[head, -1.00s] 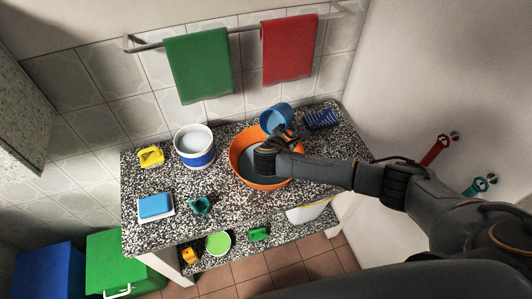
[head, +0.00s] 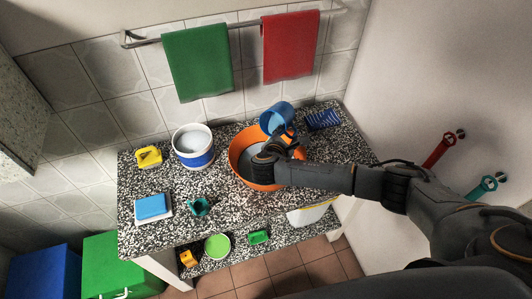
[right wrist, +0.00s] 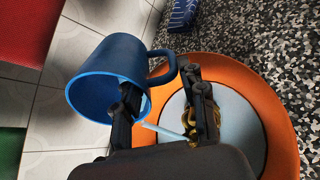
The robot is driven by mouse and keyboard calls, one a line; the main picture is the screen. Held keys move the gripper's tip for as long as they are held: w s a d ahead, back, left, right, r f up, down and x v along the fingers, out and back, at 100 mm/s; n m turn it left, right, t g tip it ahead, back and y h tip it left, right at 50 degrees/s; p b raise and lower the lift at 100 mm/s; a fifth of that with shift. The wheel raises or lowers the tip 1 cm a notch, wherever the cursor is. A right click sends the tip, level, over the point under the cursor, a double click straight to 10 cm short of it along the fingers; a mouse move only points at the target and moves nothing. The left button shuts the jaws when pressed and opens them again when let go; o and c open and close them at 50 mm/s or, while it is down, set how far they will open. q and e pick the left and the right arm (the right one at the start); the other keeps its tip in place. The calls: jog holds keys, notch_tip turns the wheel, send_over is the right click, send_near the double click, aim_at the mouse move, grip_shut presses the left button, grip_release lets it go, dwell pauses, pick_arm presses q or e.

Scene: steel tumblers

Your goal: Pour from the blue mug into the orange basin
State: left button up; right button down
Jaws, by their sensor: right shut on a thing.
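The blue mug (head: 277,117) is tilted over the back edge of the orange basin (head: 236,160), its opening turned toward the basin. In the right wrist view the mug (right wrist: 112,62) lies tipped, with its handle toward my fingers. My right gripper (head: 284,137) is shut on the mug at its handle side; its fingers also show in the right wrist view (right wrist: 163,108). A pale blue streak (right wrist: 165,132) runs from the mug's rim over the basin. The basin holds a flat pale grey-blue surface. My forearm hides part of the basin. My left gripper is not in view.
A white and blue tub (head: 194,150) stands left of the basin, a dark blue ridged item (head: 323,120) right of the mug. A yellow item (head: 149,157), a blue sponge-like block (head: 151,206) and a teal cup (head: 198,206) stand on the speckled counter (head: 150,238). Towels hang behind.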

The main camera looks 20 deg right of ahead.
jog(key=shift+s+d+f, duration=0.1)
jog(key=shift+s+d, duration=0.05)
jog(key=shift+s, duration=0.05)
jog(key=shift+s+d+f, duration=0.1)
jog(key=shift+s, duration=0.1)
jog(key=shift+s+a+f+t+h+b, duration=0.3)
jog(key=shift+t+h+b, duration=0.25)
jog(key=shift+b, duration=0.2)
jog(key=shift+s+a+f+t+h+b, duration=0.15)
jog(key=shift+a+t+h+b, duration=0.25)
jog(key=shift+t+b, duration=0.3)
dwell(0.7)
